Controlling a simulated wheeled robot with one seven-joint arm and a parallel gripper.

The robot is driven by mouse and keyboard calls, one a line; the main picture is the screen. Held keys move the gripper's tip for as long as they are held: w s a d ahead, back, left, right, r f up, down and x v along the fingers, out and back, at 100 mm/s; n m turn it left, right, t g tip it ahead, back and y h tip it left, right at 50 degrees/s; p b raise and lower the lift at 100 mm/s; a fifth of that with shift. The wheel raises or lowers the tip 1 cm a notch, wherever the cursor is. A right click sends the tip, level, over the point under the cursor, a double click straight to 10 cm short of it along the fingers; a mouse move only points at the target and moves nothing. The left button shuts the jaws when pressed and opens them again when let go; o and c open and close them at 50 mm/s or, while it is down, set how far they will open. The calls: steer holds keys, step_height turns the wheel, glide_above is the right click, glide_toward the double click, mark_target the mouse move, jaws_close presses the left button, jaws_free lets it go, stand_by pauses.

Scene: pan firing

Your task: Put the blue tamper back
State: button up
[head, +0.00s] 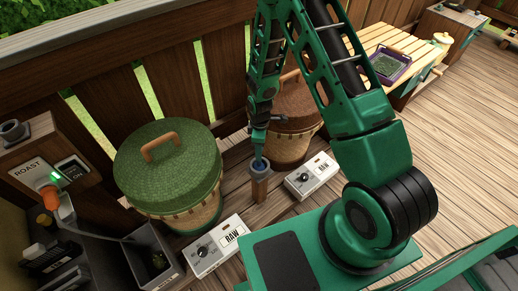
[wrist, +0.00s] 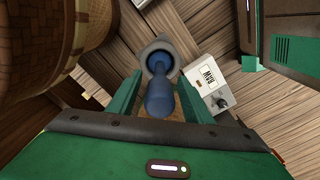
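The blue tamper (wrist: 159,95) stands with its lower end inside a grey ring-shaped holder (wrist: 158,46) in the wrist view. In the head view, a small blue part of the tamper (head: 260,165) shows at the top of a brown post (head: 259,188). My gripper (wrist: 160,76) is directly above the holder, with one green finger on each side of the tamper. The fingers look open, with gaps between them and the handle. The tamper's lower end is hidden inside the holder.
A basket with a green lid (head: 167,163) stands left of the post, and a brown-lidded basket (head: 290,118) stands behind it. A ROAST unit (head: 45,165) is at far left. Open decking lies right.

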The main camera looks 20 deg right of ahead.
steer(key=r, duration=1)
steer(key=shift+w+r, duration=0.15)
steer(key=shift+w, duration=0.2)
steer(key=shift+d+r, duration=0.2)
steer(key=shift+r, duration=0.3)
steer(key=s+d+r+m+h, duration=0.1)
steer(key=s+d+r+m, duration=0.5)
steer(key=r, duration=0.4)
steer(key=s+d+r+m, duration=0.4)
steer(key=s+d+r, duration=0.3)
steer(key=r, duration=0.4)
steer(key=s+d+r+m, duration=0.2)
steer(key=s+r+m, duration=0.2)
steer(key=s, duration=0.5)
steer(key=s+d+r+m+y, duration=0.1)
steer(key=s+r+m, duration=0.3)
steer(key=s, duration=0.6)
steer(key=shift+d+r+m, duration=0.2)
steer(key=shift+d+m, duration=0.2)
steer(key=shift+m, duration=0.1)
